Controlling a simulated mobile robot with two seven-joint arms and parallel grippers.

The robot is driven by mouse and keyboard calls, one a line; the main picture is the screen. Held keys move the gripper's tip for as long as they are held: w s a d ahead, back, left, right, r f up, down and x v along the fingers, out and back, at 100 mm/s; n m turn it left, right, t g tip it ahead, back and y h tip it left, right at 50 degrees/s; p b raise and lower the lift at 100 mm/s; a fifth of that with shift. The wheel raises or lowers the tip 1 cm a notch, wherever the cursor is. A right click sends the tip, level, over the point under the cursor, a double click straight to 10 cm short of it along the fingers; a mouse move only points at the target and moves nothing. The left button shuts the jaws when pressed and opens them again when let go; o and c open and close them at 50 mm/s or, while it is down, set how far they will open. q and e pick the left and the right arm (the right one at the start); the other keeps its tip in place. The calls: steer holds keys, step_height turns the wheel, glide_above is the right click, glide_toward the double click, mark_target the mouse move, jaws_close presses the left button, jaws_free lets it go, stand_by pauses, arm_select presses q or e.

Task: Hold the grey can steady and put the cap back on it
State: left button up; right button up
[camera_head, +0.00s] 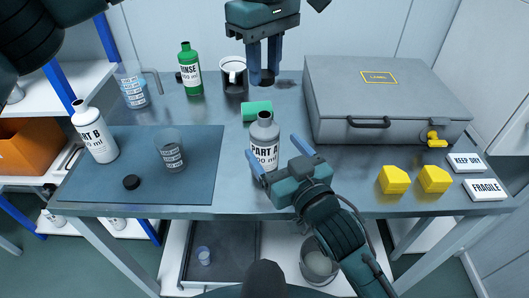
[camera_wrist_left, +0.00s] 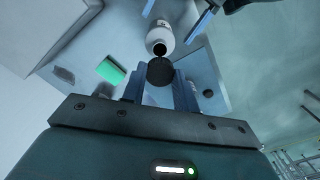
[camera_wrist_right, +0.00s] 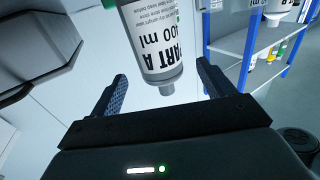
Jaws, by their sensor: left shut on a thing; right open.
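The grey can (camera_head: 265,148), labelled PART A 400 ml, stands upright and uncapped near the table's front edge. Its dark open mouth shows in the left wrist view, and its label in the right wrist view (camera_wrist_right: 153,42). My left gripper (camera_head: 264,80) is shut on a black cap (camera_wrist_left: 160,72), held behind and above the can, apart from it. My right gripper (camera_head: 278,157) is open at the can, one finger in front of its lower left and one at its right. The can lies ahead of its fingertips in the right wrist view; contact cannot be told.
A grey case (camera_head: 390,95) and two yellow blocks (camera_head: 393,180) are at right. A PART B bottle (camera_head: 95,135), a clear cup (camera_head: 170,150) and another black cap (camera_head: 131,182) are on the left mat (camera_head: 190,196).

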steer(key=x, duration=0.7)
steer(key=c, duration=1.5)
arm_select(q)
glide_above(265, 114)
steer(key=shift+f, duration=2.5)
steer(key=shift+f, duration=0.9)
steer(key=shift+f, duration=0.5)
